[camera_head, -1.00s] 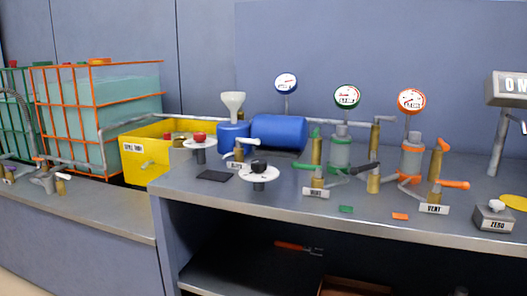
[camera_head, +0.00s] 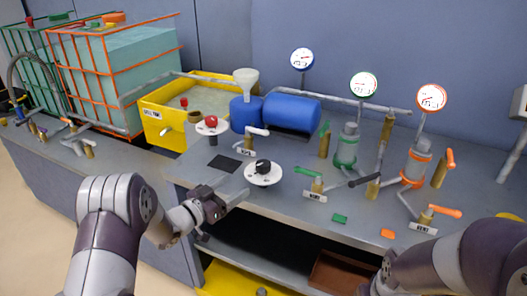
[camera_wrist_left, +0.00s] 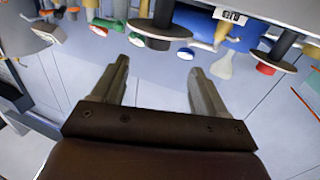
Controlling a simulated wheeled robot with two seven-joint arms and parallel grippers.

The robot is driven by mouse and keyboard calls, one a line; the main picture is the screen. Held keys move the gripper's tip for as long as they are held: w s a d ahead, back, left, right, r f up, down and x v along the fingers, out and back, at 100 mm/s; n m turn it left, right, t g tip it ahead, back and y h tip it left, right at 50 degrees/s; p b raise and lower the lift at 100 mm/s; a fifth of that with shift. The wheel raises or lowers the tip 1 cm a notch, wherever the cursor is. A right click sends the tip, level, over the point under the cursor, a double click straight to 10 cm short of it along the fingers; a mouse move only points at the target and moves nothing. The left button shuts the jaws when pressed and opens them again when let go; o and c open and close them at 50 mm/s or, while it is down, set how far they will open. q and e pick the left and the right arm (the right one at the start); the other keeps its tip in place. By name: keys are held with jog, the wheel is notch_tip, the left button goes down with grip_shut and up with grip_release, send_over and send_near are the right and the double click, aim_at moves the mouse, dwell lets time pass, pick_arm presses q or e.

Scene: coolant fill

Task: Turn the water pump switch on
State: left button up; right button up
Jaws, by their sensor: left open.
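Two round white dials stand on the metal bench in the head view. One has a black knob (camera_head: 263,166) near the front edge; the other has a red knob (camera_head: 211,122) farther back. I cannot tell from any label which is the water pump switch. My left gripper (camera_head: 238,190) is open and empty at the bench's front edge, just left of and in front of the black knob, not touching it. In the left wrist view, the black knob (camera_wrist_left: 158,43) appears beyond and between the open fingers (camera_wrist_left: 155,75), and the red knob (camera_wrist_left: 265,69) is to the right.
The yellow bin (camera_head: 160,120), blue tank (camera_head: 292,111) and funnel (camera_head: 246,80) stand behind the dials. Green (camera_head: 346,150) and orange (camera_head: 417,163) fittings with upright valves and levers crowd the right. A dark pad (camera_head: 224,163) lies left of the black knob. My right arm is at lower right.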

aim_at(257, 169)
pick_arm(q)
jog(key=x, duration=1.2)
jog(key=shift+w+d+r, duration=0.15)
jog(key=shift+d, duration=0.15)
jog(key=c, duration=1)
jog(key=shift+r+m+g+h, duration=0.15)
jog(key=shift+m+g+h, duration=0.25)
jog(key=shift+m+h, duration=0.15)
jog(key=shift+m+g+h, duration=0.25)
jog(key=shift+g+h, duration=0.05)
jog(key=shift+h, duration=0.15)
jog(key=o, duration=1)
